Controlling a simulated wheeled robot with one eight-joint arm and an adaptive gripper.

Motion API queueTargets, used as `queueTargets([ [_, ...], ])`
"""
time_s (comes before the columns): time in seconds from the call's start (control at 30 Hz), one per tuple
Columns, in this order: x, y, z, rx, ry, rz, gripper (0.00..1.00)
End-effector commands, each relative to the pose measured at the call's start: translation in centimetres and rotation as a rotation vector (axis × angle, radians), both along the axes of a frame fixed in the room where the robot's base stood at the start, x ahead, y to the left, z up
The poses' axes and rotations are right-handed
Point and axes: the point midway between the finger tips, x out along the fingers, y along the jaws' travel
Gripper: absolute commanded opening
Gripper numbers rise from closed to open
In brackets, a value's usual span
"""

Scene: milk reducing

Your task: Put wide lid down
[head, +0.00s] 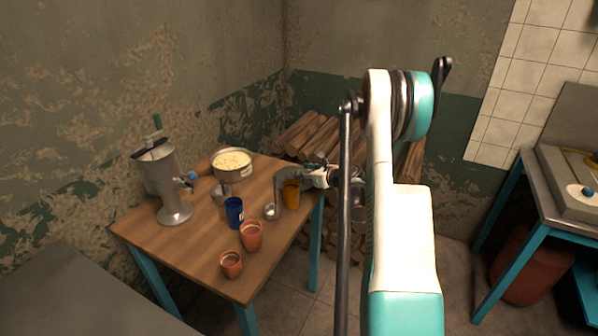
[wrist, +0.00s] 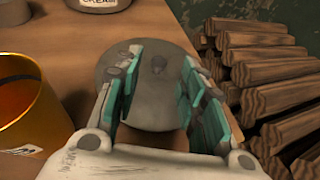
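The wide lid (wrist: 157,88) is a grey round disc with a small dark knob on top. In the wrist view it appears to lie near the table edge by the log pile. My gripper (wrist: 162,62) has its two teal-padded fingers spread apart, overlapping the lid's left and right sides in the picture. Bare wood shows between the fingers, below the lid. Contact between fingers and lid cannot be made out. In the head view my gripper (head: 310,177) is at the table's right edge, and the lid cannot be clearly made out there.
The wooden table (head: 190,250) holds a metal separator (head: 168,185), a pot (head: 232,172) with pale contents, a blue cup (head: 234,212), terracotta cups (head: 251,237) and a ladle (head: 271,211). An orange cup (wrist: 25,105) stands close to my gripper's left. Stacked logs (wrist: 255,75) are at right.

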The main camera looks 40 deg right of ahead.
Motion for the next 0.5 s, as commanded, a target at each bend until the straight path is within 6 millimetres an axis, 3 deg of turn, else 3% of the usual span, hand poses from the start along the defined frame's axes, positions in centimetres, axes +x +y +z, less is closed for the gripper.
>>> queueTargets([
  [0.2, -4.4, -0.1, 2.0, 0.0, 0.0, -0.002, 0.37],
  [0.5, -7.5, 0.0, 3.2, 0.0, 0.0, 0.0, 0.37],
])
